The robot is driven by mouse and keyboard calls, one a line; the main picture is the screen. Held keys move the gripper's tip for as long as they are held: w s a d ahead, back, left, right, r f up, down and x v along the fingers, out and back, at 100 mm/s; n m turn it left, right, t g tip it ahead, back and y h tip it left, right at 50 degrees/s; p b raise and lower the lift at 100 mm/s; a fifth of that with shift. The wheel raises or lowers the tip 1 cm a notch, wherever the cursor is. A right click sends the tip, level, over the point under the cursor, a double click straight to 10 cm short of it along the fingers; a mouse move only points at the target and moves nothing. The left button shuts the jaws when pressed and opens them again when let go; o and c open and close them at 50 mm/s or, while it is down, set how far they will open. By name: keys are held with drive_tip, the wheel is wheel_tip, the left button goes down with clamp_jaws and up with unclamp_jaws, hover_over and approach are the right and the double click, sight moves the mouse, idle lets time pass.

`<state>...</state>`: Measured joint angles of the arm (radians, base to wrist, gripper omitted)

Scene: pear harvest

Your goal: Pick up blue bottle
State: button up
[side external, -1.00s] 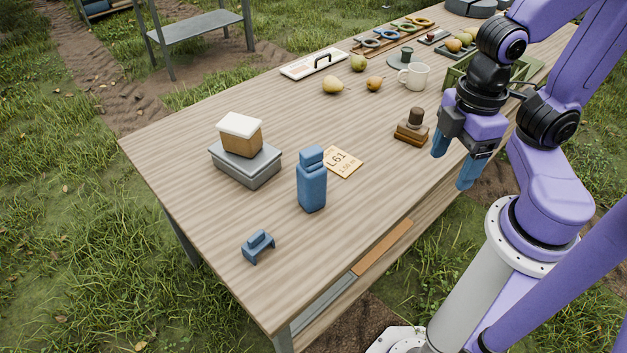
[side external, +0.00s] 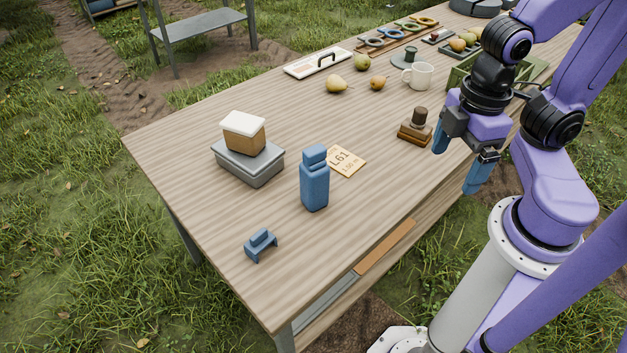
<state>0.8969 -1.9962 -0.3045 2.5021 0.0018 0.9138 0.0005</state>
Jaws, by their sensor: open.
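The blue bottle (side external: 314,183) stands upright on the wooden table, near the middle of its front part, with a blue cap on top. My gripper (side external: 457,168) is open and empty, with blue fingers pointing down. It is to the right of the bottle, at the table's right edge, well apart from it.
A tag marked L61 (side external: 346,161) lies just behind the bottle. A grey box (side external: 262,170) with a brown, white-topped block (side external: 244,134) stands to the left. A small blue item (side external: 261,244) lies in front. A brown stamp (side external: 415,130) stands near my gripper. Pears (side external: 338,84) and a mug (side external: 419,76) are farther back.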

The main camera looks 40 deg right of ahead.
drive_tip(key=n+t+h, duration=0.3)
drive_tip(key=n+t, duration=1)
drive_tip(key=n, duration=0.8)
approach(318, 167)
drive_tip(key=x, duration=0.9)
drive_tip(key=shift+s, duration=0.1)
drive_tip(key=shift+x, duration=2.65)
drive_tip(key=shift+d, duration=0.15)
